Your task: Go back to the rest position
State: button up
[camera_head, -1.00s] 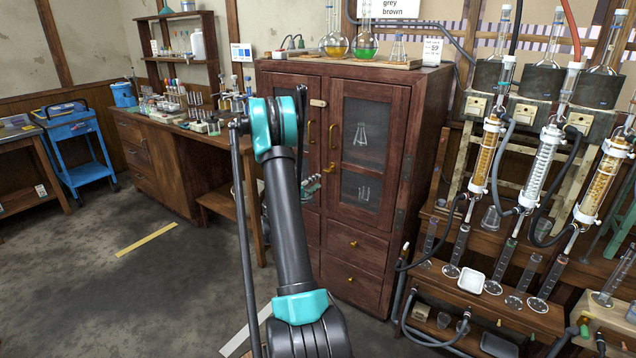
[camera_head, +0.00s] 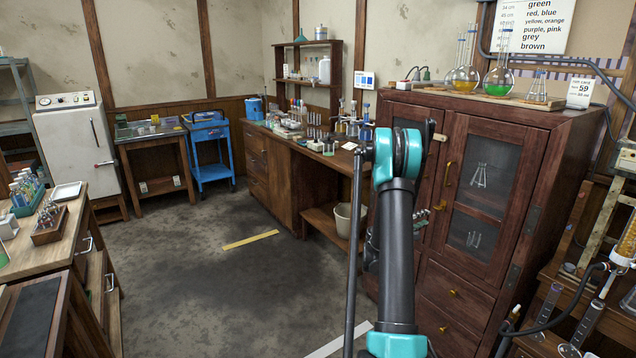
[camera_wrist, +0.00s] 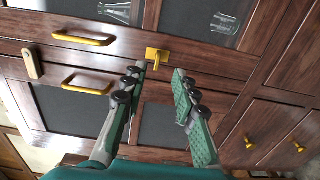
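My gripper (camera_wrist: 160,85) shows in the wrist view with its two fingers apart and nothing between them. Its fingertips are in front of the dark wooden cabinet (camera_wrist: 232,62), near a small yellow latch (camera_wrist: 157,54). I cannot tell how far the tips are from the cabinet face. In the head view my arm (camera_head: 397,230) stands upright in front of the cabinet (camera_head: 535,150), and the gripper is mostly hidden behind it. The cabinet doors look shut, with glassware behind the panes.
Flasks with yellow (camera_head: 463,82) and green (camera_head: 497,85) liquid stand on the cabinet. A wooden bench (camera_head: 275,185) runs left of it. A blue cart (camera_head: 212,155) and a white oven (camera_head: 78,150) stand at the back.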

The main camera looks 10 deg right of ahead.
jog(key=s+a+r+m+g+y, duration=0.1)
jog(key=s+a+r+m+y, duration=0.2)
jog(key=s+a+y, duration=0.75)
jog(key=s+a+f+y, duration=0.3)
jog(key=s+a, duration=0.9)
jog(key=a, duration=0.3)
jog(key=s+a+f+m+g+y, duration=0.1)
jog(key=s+a+f+y, duration=0.2)
jog(key=s+a, duration=0.8)
jog(key=a, duration=0.4)
jog(key=shift+s+g, duration=0.3)
jog(key=shift+s, duration=0.05)
